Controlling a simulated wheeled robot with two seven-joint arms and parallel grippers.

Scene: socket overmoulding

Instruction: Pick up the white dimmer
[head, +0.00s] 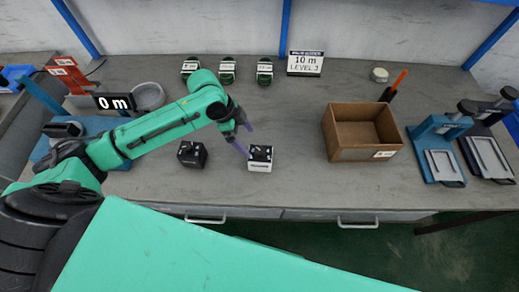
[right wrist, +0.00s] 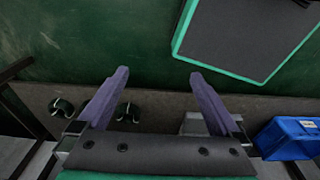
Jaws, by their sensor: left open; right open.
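The white dimmer (head: 260,166) is a small white block with a dark top, standing on the grey table near its front edge in the head view. A similar black block (head: 192,154) stands to its left. My left gripper (head: 246,142) is open, with its purple fingers just left of and behind the white dimmer. One fingertip is close to the dimmer's top left; I cannot tell whether it touches. My right gripper (right wrist: 158,75) is open and empty in the right wrist view, away from the dimmer.
An open brown box (head: 344,151) stands to the right of the dimmer. Blue and dark clamp fixtures (head: 438,140) stand at the far right. Several green coils (head: 227,70) and a sign (head: 305,64) line the back. A blue bin (right wrist: 290,138) shows in the right wrist view.

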